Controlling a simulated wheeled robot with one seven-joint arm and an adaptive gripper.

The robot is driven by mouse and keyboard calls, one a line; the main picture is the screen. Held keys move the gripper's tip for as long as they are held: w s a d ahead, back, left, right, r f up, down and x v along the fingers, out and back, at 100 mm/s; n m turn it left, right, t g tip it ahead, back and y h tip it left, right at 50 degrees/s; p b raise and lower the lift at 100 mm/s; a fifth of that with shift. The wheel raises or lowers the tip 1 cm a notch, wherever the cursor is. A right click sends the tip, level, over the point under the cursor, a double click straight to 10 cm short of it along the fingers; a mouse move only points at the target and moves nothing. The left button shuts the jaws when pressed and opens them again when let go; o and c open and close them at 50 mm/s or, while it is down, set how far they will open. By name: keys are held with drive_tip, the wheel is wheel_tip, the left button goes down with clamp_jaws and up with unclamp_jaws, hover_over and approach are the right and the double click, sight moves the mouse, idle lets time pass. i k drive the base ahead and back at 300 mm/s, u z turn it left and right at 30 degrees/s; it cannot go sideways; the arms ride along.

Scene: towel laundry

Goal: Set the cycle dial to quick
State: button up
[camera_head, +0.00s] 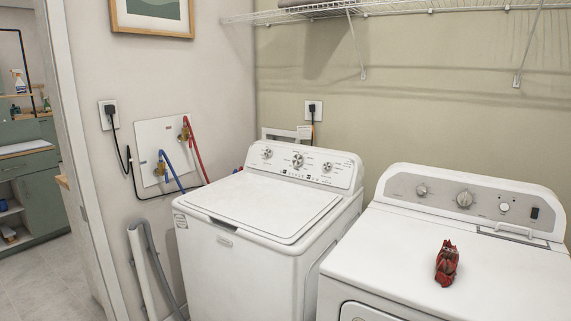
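A white top-loading washer (250,215) stands in the middle of the head view with its lid closed. Its control panel (310,165) at the back carries a large middle dial (298,160), a smaller left knob (267,153) and a smaller right knob (327,167). The markings around the dials are too small to read. A white dryer (400,262) stands to the right, with a grey panel that has a larger knob (464,199) and a smaller knob (422,190). Which dial is the cycle dial cannot be told for certain. My gripper is not in view.
A small red and dark object (447,262) lies on the dryer top. A narrow gap separates the machines. A wire shelf (400,10) hangs above. Red (194,150) and blue hoses (172,170) are on the left wall. A doorway opens at far left.

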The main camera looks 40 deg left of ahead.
sight(298, 159)
drive_tip(key=u, duration=1.4)
